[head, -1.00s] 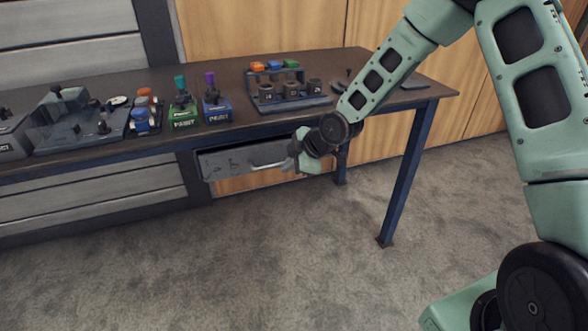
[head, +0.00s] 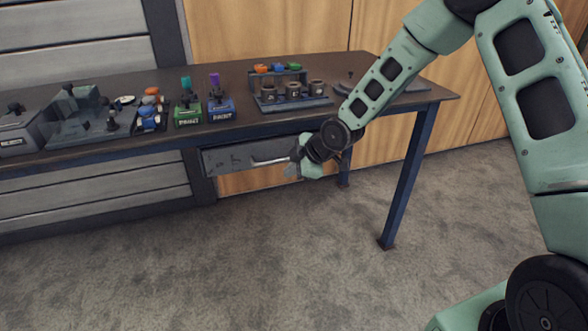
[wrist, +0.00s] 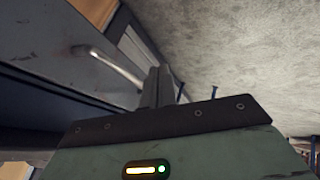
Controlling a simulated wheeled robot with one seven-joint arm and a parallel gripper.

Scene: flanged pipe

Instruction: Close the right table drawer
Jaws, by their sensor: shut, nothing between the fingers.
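The right table drawer (head: 232,160) is a grey box front under the tabletop, with a pale bar handle (head: 268,161). In the head view it looks nearly flush under the table edge; I cannot tell whether a small gap is left. My gripper (head: 292,168) is shut and empty at the right end of the drawer front, beside the handle. In the wrist view the shut fingers (wrist: 158,88) point towards the drawer face, right of the handle (wrist: 117,66). Whether the fingertips touch the front is not clear.
A blue table leg (head: 408,180) stands right of my gripper. The carpet in front is clear.

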